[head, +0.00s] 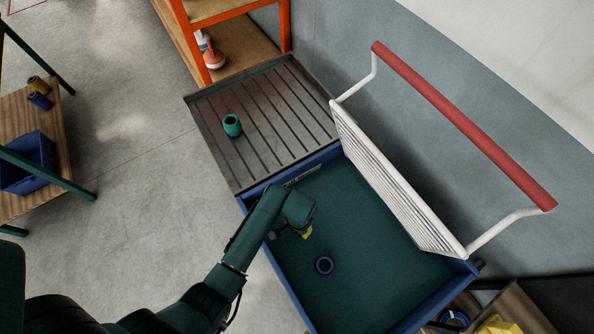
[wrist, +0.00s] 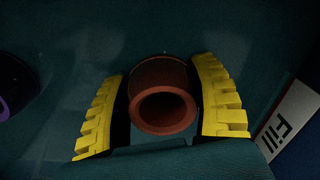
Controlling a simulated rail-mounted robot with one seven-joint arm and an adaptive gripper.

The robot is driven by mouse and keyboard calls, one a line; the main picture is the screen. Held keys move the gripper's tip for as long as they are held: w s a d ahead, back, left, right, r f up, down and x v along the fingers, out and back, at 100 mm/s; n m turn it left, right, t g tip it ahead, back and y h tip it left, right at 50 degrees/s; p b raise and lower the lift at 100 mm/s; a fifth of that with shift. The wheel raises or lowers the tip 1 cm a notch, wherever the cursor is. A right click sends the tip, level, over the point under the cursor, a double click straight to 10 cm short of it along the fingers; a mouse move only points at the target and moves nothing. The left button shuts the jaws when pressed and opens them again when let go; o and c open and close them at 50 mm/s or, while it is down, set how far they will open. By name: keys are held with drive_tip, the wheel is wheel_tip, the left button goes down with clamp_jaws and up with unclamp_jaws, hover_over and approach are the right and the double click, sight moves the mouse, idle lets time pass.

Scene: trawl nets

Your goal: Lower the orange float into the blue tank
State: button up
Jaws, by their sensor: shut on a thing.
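The blue tank (head: 286,283) has dark teal water or floor inside and blue walls. My gripper (head: 307,233) reaches over its left wall and points down inside its outline. In the wrist view the orange float (wrist: 163,95), a hollow ring-shaped piece looking red-brown in the dim light, sits between the yellow-padded fingers of my gripper (wrist: 163,105), which are shut on it. My arm hides the float in the head view. I cannot tell whether it touches the water.
A purple float (head: 324,265) is in the tank, also at the wrist view's left edge (wrist: 14,85). A green float (head: 232,126) stands on the grooved drain board (head: 285,110). A white rack (head: 395,185) with a red bar rises along the tank's right side.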

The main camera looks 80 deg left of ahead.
drive_tip(key=o, duration=1.2)
drive_tip(key=shift+o, duration=0.8)
drive_tip(key=shift+a, duration=0.1)
